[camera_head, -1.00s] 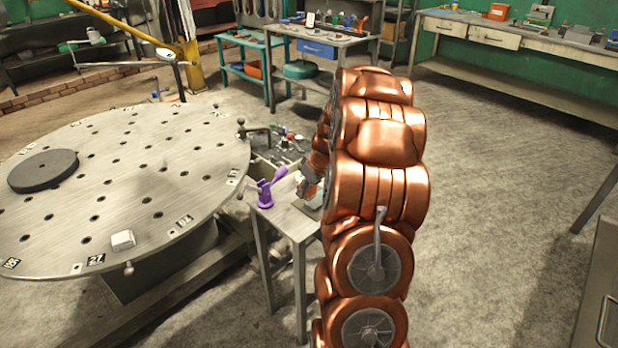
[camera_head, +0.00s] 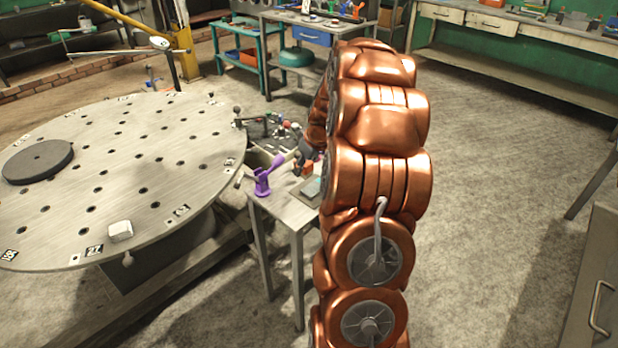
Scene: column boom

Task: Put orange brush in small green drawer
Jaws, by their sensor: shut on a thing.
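My gripper (camera_head: 304,160) is beyond my copper arm, above the small grey table (camera_head: 283,205), and is partly hidden by the arm. It is shut on a small orange thing (camera_head: 307,169), which looks like the orange brush; little of its shape shows. A flat grey-green item (camera_head: 311,188) lies on the table just below the gripper, partly behind my arm. I cannot tell if it is the small green drawer; no other green drawer shows clearly.
A purple holder with a slanting purple piece (camera_head: 264,182) stands on the small table, left of the gripper. A large round perforated table (camera_head: 110,165) fills the left. A workbench with a blue drawer (camera_head: 312,37) stands behind. Floor to the right is clear.

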